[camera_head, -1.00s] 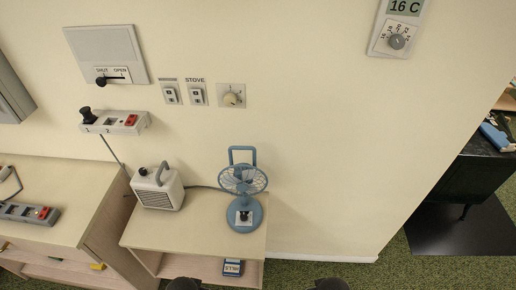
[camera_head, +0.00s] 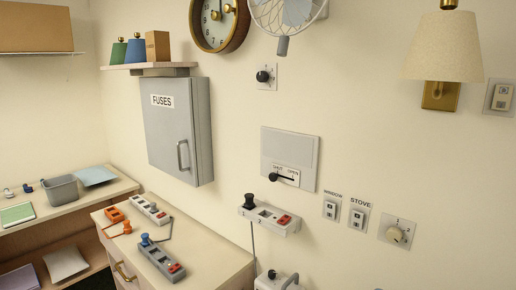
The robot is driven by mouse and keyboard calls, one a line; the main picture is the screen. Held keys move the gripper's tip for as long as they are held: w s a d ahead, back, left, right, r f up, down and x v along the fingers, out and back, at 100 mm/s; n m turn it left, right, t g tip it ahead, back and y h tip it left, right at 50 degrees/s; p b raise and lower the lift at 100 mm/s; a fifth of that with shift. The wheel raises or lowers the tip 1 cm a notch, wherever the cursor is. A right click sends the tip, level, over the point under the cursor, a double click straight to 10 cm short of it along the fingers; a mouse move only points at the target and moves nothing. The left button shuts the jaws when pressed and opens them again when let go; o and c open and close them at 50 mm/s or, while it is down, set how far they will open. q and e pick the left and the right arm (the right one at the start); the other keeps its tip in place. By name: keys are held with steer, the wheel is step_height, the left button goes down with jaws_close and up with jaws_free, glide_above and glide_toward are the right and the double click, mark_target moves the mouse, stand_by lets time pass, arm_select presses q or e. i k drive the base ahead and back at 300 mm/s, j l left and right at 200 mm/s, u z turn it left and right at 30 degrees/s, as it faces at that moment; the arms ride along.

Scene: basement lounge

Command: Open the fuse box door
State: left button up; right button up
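The grey fuse box (camera_head: 180,128), labelled "FUSES", hangs on the wall left of centre in the head view. Its door (camera_head: 168,125) is shut. A metal bar handle (camera_head: 183,156) is on the door's lower right side. Neither of my grippers is in view now.
A shelf (camera_head: 150,67) with two small lamps and a box is above the fuse box. Below it, a cabinet (camera_head: 205,246) bears several power strips (camera_head: 160,260). A vent panel (camera_head: 290,158) with a SHUT/OPEN lever and a wall-mounted socket strip (camera_head: 268,216) are to the right.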

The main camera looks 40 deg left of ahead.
mark_target(167, 104)
steer(key=u, duration=1.8)
